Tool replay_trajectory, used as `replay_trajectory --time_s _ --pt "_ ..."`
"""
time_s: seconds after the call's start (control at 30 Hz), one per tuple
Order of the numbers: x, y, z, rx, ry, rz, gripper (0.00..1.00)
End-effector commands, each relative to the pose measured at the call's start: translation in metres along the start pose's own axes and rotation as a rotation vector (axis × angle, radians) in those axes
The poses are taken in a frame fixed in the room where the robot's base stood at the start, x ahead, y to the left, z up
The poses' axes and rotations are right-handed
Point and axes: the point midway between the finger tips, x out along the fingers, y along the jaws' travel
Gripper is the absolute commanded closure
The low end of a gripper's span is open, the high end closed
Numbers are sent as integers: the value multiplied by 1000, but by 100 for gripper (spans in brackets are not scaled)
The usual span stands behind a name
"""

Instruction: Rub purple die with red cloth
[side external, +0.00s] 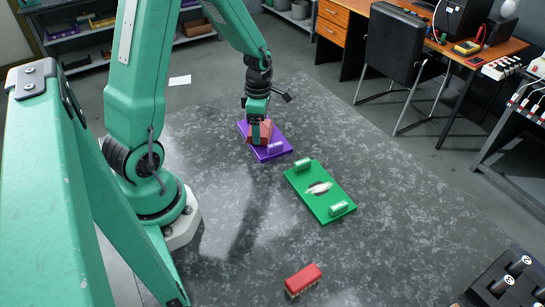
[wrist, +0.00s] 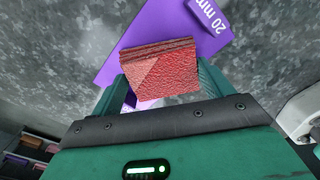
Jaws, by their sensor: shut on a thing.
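The purple die (side external: 268,152) is a flat plate with a raised block, lying on the dark speckled table. In the wrist view the purple die (wrist: 130,45) lies behind the cloth, and its block reads "20 mm". The red cloth (side external: 266,131) is a folded textured pad, and it fills the middle of the wrist view (wrist: 165,72). My gripper (side external: 258,132) is shut on the red cloth, over the far part of the purple die. I cannot tell whether the cloth touches the plate. The cloth hides part of the die.
A green die (side external: 318,190) with a pale smear in its middle lies to the near right. A red-topped brush (side external: 303,279) lies at the front. A dark rack (side external: 508,280) stands at the front right. The table between them is clear.

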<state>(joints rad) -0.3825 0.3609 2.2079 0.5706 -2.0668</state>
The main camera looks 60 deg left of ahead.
Motion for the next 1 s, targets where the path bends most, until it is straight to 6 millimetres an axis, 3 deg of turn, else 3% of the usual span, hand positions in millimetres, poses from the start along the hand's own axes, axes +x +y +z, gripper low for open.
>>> replay_trajectory --time_s 0.33,0.77,1.0 --pt "3 18 27 1 1 -2 42" --pt "2 -7 -9 -3 1 -3 42" --pt "-28 -6 -8 -1 0 0 42"
